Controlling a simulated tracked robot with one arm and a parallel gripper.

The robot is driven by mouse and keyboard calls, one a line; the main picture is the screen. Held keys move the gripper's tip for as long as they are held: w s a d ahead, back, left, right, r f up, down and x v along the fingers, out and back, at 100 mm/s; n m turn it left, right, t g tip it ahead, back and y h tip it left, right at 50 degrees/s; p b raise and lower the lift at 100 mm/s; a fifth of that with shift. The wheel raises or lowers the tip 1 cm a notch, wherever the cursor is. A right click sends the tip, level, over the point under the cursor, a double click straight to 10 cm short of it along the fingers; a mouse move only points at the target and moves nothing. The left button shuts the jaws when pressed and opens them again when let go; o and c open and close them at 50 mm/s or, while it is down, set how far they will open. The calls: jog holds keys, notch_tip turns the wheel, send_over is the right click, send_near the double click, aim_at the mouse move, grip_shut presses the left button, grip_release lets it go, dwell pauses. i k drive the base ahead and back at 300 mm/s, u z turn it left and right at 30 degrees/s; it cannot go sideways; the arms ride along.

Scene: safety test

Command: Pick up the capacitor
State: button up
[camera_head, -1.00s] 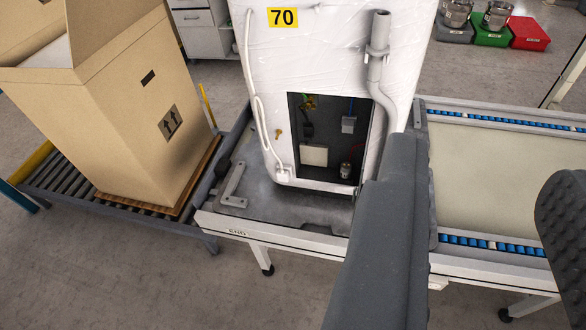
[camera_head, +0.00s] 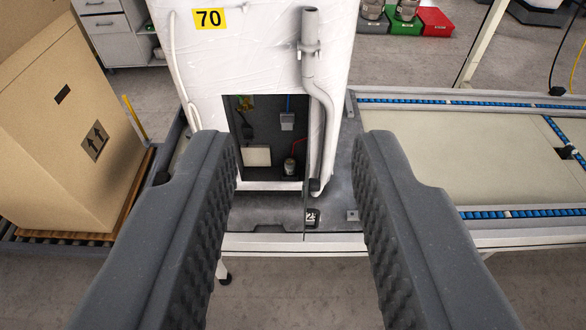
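My gripper (camera_head: 296,148) is open and empty, its two dark ridged fingers spread wide in the foreground. Between and beyond them stands a white wrapped appliance (camera_head: 262,60) with a dark rectangular opening (camera_head: 268,118) low in its front. Inside the opening, a small metallic cylinder with a dark band (camera_head: 290,167) stands at the lower right; it looks like the capacitor. A cream box (camera_head: 256,156) sits left of it, and a pale grey part (camera_head: 287,121) hangs above on a blue wire. The fingers are apart from all of these. The left finger ends near the opening's lower left.
A grey pipe (camera_head: 318,90) runs down the appliance's right front, close beside the opening. A cardboard box (camera_head: 65,130) stands at left on a roller conveyor. A pale conveyor bed (camera_head: 450,150) extends right. Red (camera_head: 435,20) and green bins lie at the back.

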aim_at(291, 164)
jog(key=u, duration=0.1)
jog(key=i, duration=0.9)
jog(key=u, duration=0.45)
